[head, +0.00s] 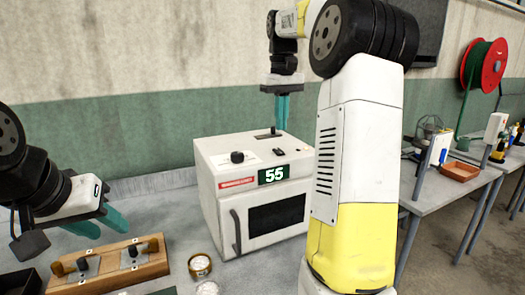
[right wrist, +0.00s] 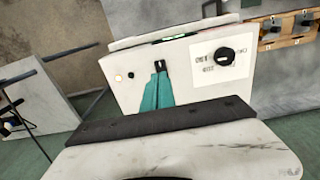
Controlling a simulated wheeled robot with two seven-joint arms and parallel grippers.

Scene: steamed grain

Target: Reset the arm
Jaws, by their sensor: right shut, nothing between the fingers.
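My right gripper (head: 282,126) points down above the top of the white steamer box (head: 207,165), its teal fingers together and empty. In the right wrist view the gripper (right wrist: 159,72) shows over the box's top panel (right wrist: 190,85), close to a small black switch (right wrist: 160,63); I cannot tell whether they touch. My left gripper (head: 103,231) is at the lower left above the table, its two teal fingers apart with nothing seen between them. The box has a shut door with a dark window (head: 277,213) and a green display (head: 273,175) reading 55.
A wooden rack (head: 110,270) with metal fittings lies below my left gripper. A small round tin (head: 200,265) and a white dish (head: 207,288) stand before the box. A dark knob (head: 237,157) is on its top. Another table (head: 465,187) with an orange tray (head: 460,171) stands at right.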

